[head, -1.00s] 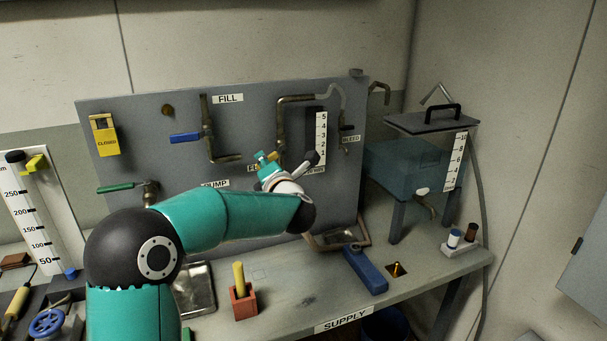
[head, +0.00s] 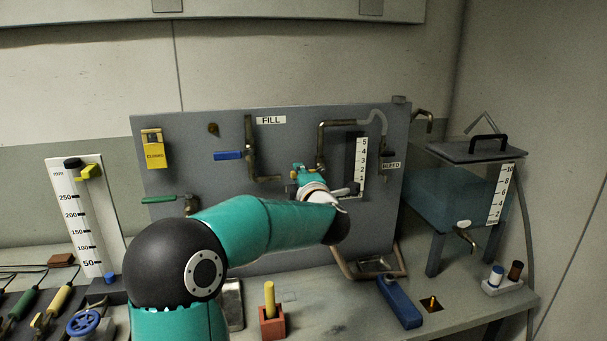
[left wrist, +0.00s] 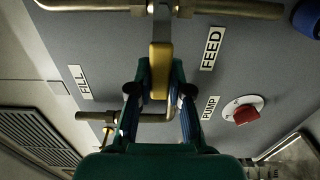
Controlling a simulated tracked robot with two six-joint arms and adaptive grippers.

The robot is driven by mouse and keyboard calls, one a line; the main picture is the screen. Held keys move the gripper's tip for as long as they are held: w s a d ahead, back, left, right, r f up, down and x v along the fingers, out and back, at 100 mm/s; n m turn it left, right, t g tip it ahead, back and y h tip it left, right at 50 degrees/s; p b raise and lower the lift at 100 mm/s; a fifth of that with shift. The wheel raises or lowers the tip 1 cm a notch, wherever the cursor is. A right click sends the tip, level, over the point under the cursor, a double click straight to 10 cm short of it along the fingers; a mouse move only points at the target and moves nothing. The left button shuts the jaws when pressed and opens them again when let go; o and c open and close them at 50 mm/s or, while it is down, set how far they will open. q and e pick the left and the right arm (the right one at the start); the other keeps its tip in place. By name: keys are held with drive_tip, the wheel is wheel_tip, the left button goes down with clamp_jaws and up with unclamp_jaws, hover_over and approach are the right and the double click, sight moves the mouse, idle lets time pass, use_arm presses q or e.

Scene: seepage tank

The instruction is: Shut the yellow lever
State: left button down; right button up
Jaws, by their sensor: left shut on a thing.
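The yellow lever (left wrist: 161,70) sits on the brass feed pipe (left wrist: 230,9) beside the FEED label (left wrist: 212,48). In the left wrist view it stands crosswise to that pipe. My left gripper (left wrist: 160,78) is shut on it, with one finger on each side. In the head view my left gripper (head: 305,174) is at the middle of the panel, and only a small yellow bit of the lever shows past it. The lever's joint with the pipe is hidden there. My right gripper is in neither view.
A red knob (left wrist: 246,114) is by PUMP. A clear tank (head: 440,200) stands right. A red block (head: 271,325) stands on the bench.

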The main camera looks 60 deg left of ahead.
use_arm(q)
drive_tip(key=shift+w+d, duration=0.1)
drive_tip(key=shift+w, duration=0.15)
drive_tip(key=c, duration=1.1)
unclamp_jaws()
drive_tip(key=shift+w, duration=0.2)
drive_tip(key=shift+o, duration=0.2)
drive_tip(key=shift+s, duration=0.2)
drive_tip(key=v, duration=1.2)
